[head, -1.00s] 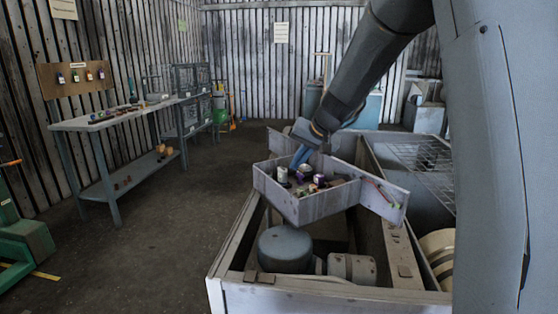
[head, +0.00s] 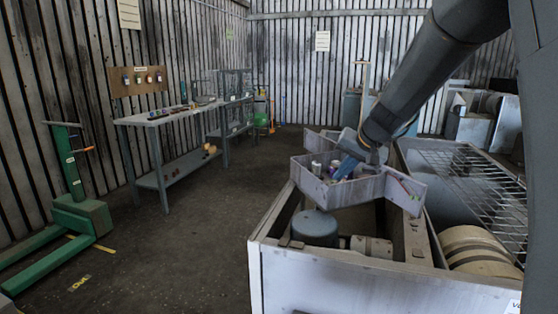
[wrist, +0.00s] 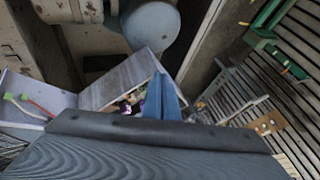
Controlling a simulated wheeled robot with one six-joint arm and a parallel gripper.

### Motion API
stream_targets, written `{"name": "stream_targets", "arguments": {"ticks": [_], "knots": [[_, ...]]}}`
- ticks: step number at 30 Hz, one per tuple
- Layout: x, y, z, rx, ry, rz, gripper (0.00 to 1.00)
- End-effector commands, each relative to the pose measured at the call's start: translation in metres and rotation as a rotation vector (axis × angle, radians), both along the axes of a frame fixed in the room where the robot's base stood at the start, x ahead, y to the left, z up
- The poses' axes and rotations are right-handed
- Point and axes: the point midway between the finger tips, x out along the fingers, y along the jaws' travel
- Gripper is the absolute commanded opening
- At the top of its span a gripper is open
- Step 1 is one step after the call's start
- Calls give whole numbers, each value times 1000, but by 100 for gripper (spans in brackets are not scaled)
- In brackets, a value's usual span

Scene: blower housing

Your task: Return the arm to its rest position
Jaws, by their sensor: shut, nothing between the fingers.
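My arm reaches in from the upper right in the head view. My gripper (head: 345,168), with blue fingers, points down at the grey open tray (head: 340,194) and is shut with nothing in it. The tray holds several small items, partly hidden by the gripper and the tray wall. In the wrist view the blue fingers (wrist: 163,100) are together in front of the tray wall (wrist: 125,82), with small coloured items just to their left. I cannot tell how far the fingertips are from the items.
The tray sits over an open housing (head: 350,284) with a round grey motor part (head: 315,228) inside. A wire rack (head: 475,180) lies at the right. A workbench (head: 168,116) and a green pallet jack (head: 78,212) stand at the left. The floor between is clear.

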Motion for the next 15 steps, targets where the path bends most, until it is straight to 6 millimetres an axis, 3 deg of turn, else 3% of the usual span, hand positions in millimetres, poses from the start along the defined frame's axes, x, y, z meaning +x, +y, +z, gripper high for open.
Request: {"name": "stream_targets", "arguments": {"ticks": [8,15], "knots": [[-44,15,-20,-41,71,47,0],[-107,17,-46,-99,166,90,0]]}}
